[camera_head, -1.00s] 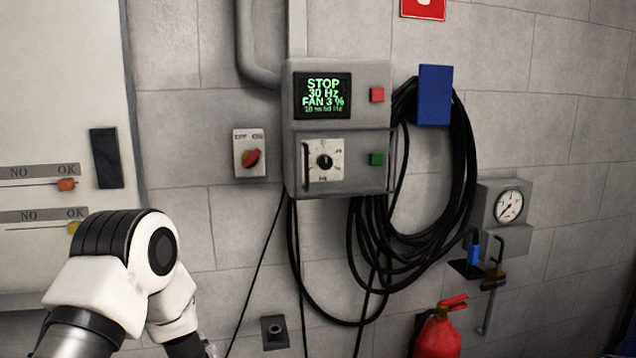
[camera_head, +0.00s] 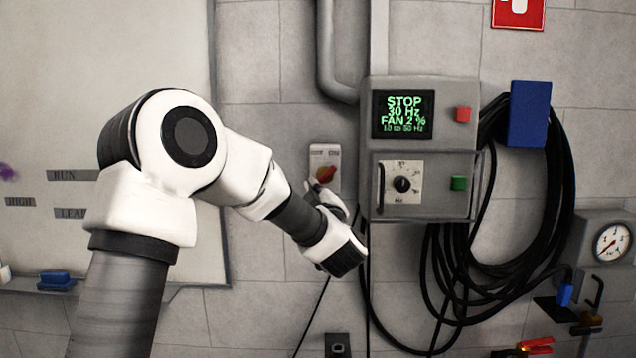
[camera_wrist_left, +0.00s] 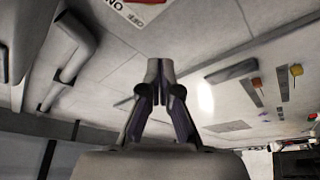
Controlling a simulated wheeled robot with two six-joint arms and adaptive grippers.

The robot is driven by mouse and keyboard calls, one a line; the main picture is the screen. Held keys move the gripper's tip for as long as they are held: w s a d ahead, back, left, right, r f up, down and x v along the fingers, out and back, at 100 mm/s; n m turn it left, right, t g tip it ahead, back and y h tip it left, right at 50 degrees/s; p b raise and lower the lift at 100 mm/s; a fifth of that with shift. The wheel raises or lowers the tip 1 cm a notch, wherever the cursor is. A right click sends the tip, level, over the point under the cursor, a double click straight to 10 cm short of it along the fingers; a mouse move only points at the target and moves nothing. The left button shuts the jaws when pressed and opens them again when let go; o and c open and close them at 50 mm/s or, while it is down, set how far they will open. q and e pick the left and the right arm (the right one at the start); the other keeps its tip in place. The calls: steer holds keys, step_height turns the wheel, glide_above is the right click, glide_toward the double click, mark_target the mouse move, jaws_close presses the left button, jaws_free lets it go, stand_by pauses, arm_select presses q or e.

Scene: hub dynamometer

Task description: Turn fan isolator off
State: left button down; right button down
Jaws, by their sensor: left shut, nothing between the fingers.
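In the left wrist view the shut fingers (camera_wrist_left: 160,72) point up the picture, and the isolator's plate (camera_wrist_left: 145,10) with ON and OFF lettering is cut by the top edge. My right gripper is not in view.
A grey control box (camera_head: 420,148) right of the isolator has a display reading STOP, 30 Hz, FAN 2 %. It has a dial, a red button and a green button. Black hose coils (camera_head: 565,200) hang beyond it. A whiteboard (camera_head: 60,100) is at left.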

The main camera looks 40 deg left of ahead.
mark_target(327, 175)
arm_select(q)
steer(key=s+r+p+x, duration=0.1)
steer(key=p+x, duration=0.5)
steer(key=x, duration=0.4)
steer(key=w+d+f, duration=0.1)
steer(key=w+d+f+p, duration=0.1)
steer(key=f, duration=0.1)
steer(key=shift+w+d+f, duration=0.15)
steer(key=shift+d+f, duration=0.05)
steer(key=shift+f, duration=0.15)
steer(key=shift+a+f, duration=0.1)
steer(key=shift+a, duration=0.1)
steer(key=shift+d, duration=0.15)
steer(key=shift+b, duration=0.3)
steer(key=shift+f+b, duration=0.2)
steer(key=shift+b, duration=0.5)
